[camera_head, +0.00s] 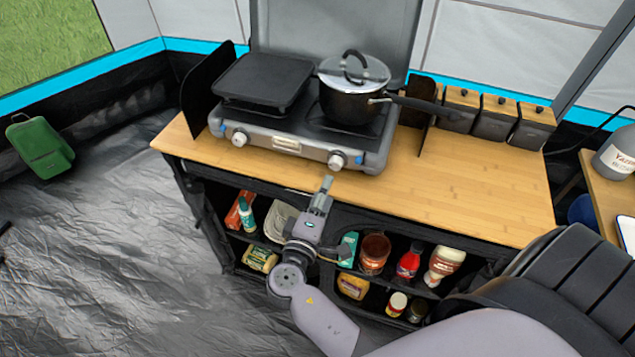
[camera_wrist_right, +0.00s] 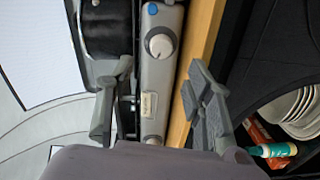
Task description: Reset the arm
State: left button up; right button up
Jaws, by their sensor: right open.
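My right arm (camera_head: 325,325) reaches in from the lower right. Its gripper (camera_head: 322,192) points at the counter's front edge, in front of the camping stove (camera_head: 308,154). In the right wrist view the gripper (camera_wrist_right: 158,100) has its two fingers spread wide with nothing between them. The stove's front panel with a knob (camera_wrist_right: 161,46) shows beyond and between the fingers. My left gripper is not in view.
A lidded pot (camera_head: 348,105) and a griddle plate (camera_head: 262,80) sit on the stove. Shelves below hold bottles and jars, including a brown jar (camera_head: 375,252). The wooden counter (camera_head: 480,190) is clear at right; canisters (camera_head: 496,120) stand behind.

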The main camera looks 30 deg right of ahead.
jog(key=s+a+f+n+g+y, duration=0.1)
jog(key=s+a+f+g+y, duration=0.2)
jog(key=f, duration=0.8)
jog(key=s+f+n+y, duration=0.1)
jog(key=s+f+y, duration=0.25)
jog(key=f, duration=0.85)
jog(key=s+a+f+n+g+y, duration=0.1)
jog(key=s+a+f+g+y, duration=0.2)
jog(key=f, duration=0.8)
jog(key=s+d+f+m+g+y, duration=0.1)
jog(key=s+f+m, duration=0.1)
jog(key=s+f, duration=0.3)
jog(key=s+d+f+m+g+y, duration=0.1)
jog(key=s+f, duration=0.4)
jog(key=s, duration=0.9)
jog(key=s+d+f+m+g+y, duration=0.1)
jog(key=s+f+m, duration=0.3)
jog(key=s, duration=0.6)
notch_tip(320, 180, down, 2)
jog(key=shift+d+f+g+y, duration=0.15)
jog(key=shift+g+y, duration=0.2)
jog(key=shift+g, duration=0.35)
